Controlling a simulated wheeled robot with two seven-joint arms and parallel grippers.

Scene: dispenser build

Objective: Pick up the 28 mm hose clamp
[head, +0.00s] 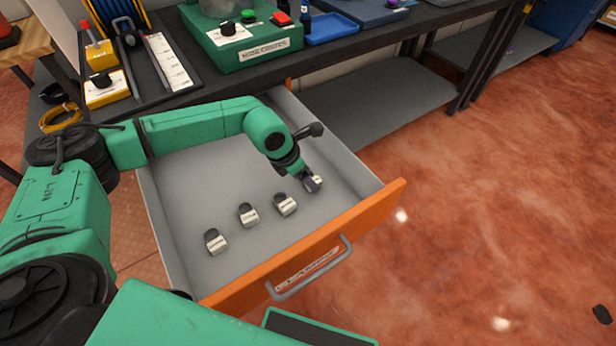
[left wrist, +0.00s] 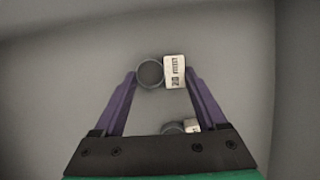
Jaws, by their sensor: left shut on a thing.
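My left gripper (head: 311,185) reaches down into the open drawer, towards its right side. In the left wrist view its purple fingers (left wrist: 160,76) are shut on a hose clamp (left wrist: 150,73), a round dark ring with a white label block. The label's number looks like 28 or 20; I cannot read it for certain. In the head view this clamp's white label (head: 317,179) shows beside the fingers. Whether the clamp touches the drawer floor is unclear. A second clamp (left wrist: 173,128) shows lower in the wrist view, partly hidden by the gripper. My right gripper is not in view.
Three more clamps lie in a row in the drawer: a left one (head: 216,242), a middle one (head: 248,215) and a right one (head: 286,205). The drawer's orange front (head: 370,222) and grey walls surround them. The workbench (head: 350,42) stands behind.

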